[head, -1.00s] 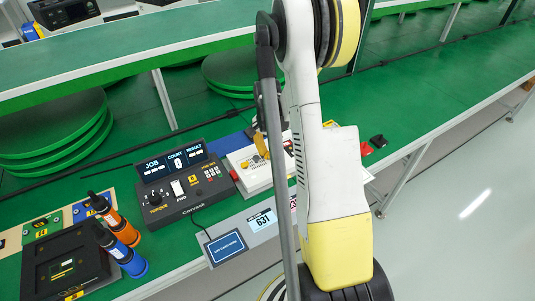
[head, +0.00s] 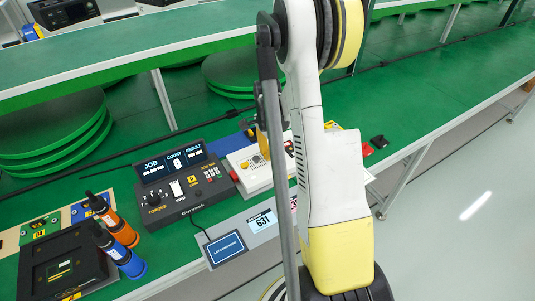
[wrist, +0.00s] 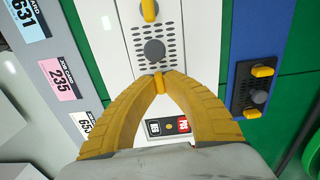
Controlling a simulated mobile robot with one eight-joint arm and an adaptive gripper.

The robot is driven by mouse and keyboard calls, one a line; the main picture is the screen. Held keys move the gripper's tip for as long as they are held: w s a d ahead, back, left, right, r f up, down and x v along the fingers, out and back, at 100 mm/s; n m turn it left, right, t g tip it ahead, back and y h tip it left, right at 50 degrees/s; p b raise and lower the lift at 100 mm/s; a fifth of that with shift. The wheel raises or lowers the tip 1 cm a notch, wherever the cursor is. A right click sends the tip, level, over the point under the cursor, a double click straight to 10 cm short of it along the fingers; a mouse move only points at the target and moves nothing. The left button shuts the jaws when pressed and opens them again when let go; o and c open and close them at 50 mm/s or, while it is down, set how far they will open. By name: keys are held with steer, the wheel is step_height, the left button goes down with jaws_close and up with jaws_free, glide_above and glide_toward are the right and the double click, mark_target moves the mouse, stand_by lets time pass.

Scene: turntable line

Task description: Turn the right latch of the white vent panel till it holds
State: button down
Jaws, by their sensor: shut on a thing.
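The white vent panel (wrist: 118,22) fills the middle of the wrist view, with a grey knob (wrist: 154,50) amid rows of small holes. My gripper (wrist: 159,77) has its yellow fingers closed together on the small yellow right latch (wrist: 160,86) below the knob. The fingers hide most of this latch, so its exact angle is unclear. The other yellow latch (wrist: 149,10) stands beyond the knob, lengthwise in the picture and untouched. In the head view the panel (head: 252,184) lies on the green bench, partly hidden by my arm, with a yellow finger (head: 262,144) at its far side.
A blue panel (wrist: 243,75) with a black latch unit lies right of the white panel in the wrist view. Left of it are number cards (wrist: 61,80). A control console (head: 182,190) and orange and blue bottles (head: 120,228) stand left in the head view.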

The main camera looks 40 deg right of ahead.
steer(key=c, duration=1.5)
jaws_free()
step_height(320, 180, up, 12)
